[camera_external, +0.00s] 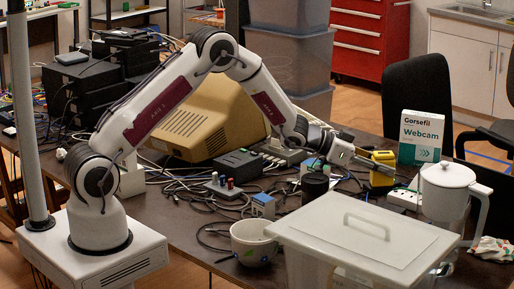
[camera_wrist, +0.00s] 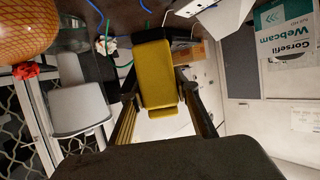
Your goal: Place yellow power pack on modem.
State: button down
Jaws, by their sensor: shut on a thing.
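The yellow power pack (camera_external: 383,168) is between the fingers of my gripper (camera_external: 368,161), at the right side of the table and left of the webcam box's lower edge. In the wrist view the yellow pack (camera_wrist: 157,70) fills the space between both fingers of my gripper (camera_wrist: 157,92), which are shut on it. The pack looks held above the table, though its exact height is hard to tell. A low dark box (camera_external: 238,164) lies among cables left of my gripper and may be the modem; I cannot tell for sure.
A Gorsefil webcam box (camera_external: 421,138) stands behind the pack. A white power strip (camera_external: 404,199), a white pitcher (camera_external: 447,192), a dark cylinder (camera_external: 315,186) and a lidded clear bin (camera_external: 350,235) stand nearby. A bowl (camera_external: 253,243), a beige monitor (camera_external: 212,118) and tangled cables crowd the table.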

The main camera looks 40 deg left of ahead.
aim_at(381, 182)
jog(key=shift+f, duration=2.5)
jog(key=shift+f, duration=1.85)
jog(key=shift+f, duration=0.1)
jog(key=c, duration=1.5)
grip_release()
jog(key=shift+f, duration=0.15)
jog(key=shift+r, duration=0.2)
jog(key=shift+v, duration=6.05)
jog(key=shift+a, duration=0.1)
